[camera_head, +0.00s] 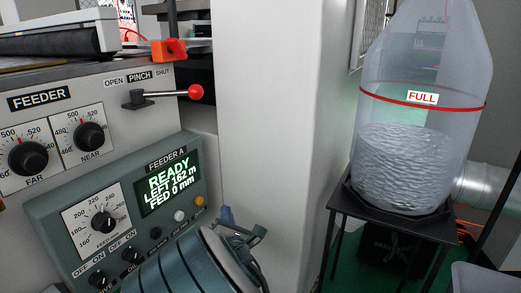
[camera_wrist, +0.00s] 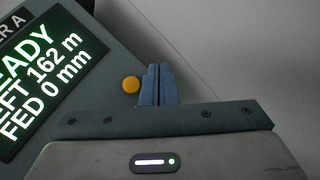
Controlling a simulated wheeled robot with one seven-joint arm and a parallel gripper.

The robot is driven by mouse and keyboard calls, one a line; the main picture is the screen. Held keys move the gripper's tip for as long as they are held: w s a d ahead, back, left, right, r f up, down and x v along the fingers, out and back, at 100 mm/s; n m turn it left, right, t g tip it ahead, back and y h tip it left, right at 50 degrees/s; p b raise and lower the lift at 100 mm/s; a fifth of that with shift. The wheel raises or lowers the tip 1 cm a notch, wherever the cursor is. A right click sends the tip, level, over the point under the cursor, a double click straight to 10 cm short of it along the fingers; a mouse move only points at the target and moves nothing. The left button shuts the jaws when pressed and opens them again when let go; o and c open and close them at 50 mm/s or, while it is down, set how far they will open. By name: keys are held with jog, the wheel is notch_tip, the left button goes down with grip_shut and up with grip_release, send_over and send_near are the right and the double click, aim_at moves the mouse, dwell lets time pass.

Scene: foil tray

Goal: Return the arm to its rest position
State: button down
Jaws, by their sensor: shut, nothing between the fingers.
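My gripper (camera_head: 227,215) is at the lower middle of the head view, in front of the right edge of the Feeder A panel (camera_head: 48,215). In the wrist view its two blue fingers (camera_wrist: 158,85) are shut together with nothing between them. A yellow button (camera_head: 199,201) on the panel is just left of the fingertips; it also shows in the wrist view (camera_wrist: 131,84). I cannot tell whether the fingers touch the panel. My arm covers the panel's lower right. The green display (camera_head: 168,187) reads READY, LEFT 162 m, FED 0 mm.
A lever with a red knob (camera_head: 195,92) sticks out above the panel, under the OPEN, PINCH and SHUT labels. A pale machine column (camera_head: 268,120) stands behind my gripper. To the right, a large clear container (camera_head: 420,165) marked FULL stands on a dark stand (camera_head: 400,217).

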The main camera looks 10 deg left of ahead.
jog(key=s+d+r+m+g+h+p, duration=0.1)
jog(key=d+r+m+g+h+p, duration=0.1)
jog(key=d+r+m+g+p, duration=0.4)
jog(key=d+r+m+g+h+p, duration=0.1)
jog(key=d+r+m+h+p, duration=0.2)
jog(key=d+r+m+p, duration=0.55)
jog(key=s+d+r+m+g+h+p, duration=0.1)
jog(key=s+d+r+m+g+p, duration=0.3)
jog(key=s+d+r+m+p, duration=0.5)
jog(key=s+d+r+m+g+h+p, duration=0.1)
jog(key=s+d+r+m+g+p, duration=0.3)
jog(key=s+d+r+m+p, duration=0.4)
jog(key=s+r+m+p, duration=0.1)
jog(key=s+r+p, duration=0.1)
jog(key=s, duration=0.5)
jog(key=shift+s+d+r, duration=0.15)
jog(key=shift+d+r, duration=0.25)
jog(key=shift+r, duration=0.25)
